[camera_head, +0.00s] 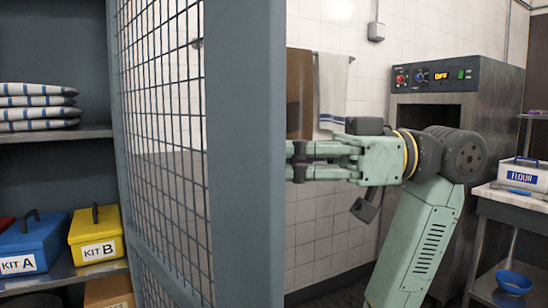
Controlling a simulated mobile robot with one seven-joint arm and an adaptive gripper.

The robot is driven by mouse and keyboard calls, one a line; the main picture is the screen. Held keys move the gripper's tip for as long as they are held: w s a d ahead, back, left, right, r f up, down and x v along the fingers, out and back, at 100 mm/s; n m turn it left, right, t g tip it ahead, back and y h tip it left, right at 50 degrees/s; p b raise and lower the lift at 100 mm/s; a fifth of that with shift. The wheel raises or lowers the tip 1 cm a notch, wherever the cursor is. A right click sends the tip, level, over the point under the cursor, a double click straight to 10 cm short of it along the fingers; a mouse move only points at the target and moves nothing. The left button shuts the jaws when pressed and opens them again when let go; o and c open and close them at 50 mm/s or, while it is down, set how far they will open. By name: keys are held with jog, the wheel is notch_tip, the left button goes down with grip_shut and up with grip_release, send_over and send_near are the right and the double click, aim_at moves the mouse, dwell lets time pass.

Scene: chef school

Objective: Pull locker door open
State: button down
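The locker door (245,150) is a blue-grey metal frame with a wire mesh panel (165,140). It stands swung open, seen at a steep angle, with the locker's shelves in view to its left. My gripper (299,160) is at the right side of the door frame, about mid-height in the picture, with its fingers pointing left. The fingertips end at the frame's edge and seem partly hidden behind it. No handle shows, so I cannot tell whether the fingers hold anything.
Inside the locker, striped folded towels (38,106) lie on a shelf above a blue KIT A box (32,245) and a yellow KIT B box (97,236). An oven (455,88) and a side table with a flour container (522,174) stand at the right, behind my arm.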

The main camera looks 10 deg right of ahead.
jog(key=shift+s+f, duration=0.1)
jog(key=c, duration=1.8)
grip_release()
jog(key=shift+d, duration=0.2)
jog(key=shift+o, duration=1)
jog(key=shift+a, duration=0.1)
jog(key=d, duration=1.2)
jog(key=shift+s, duration=0.1)
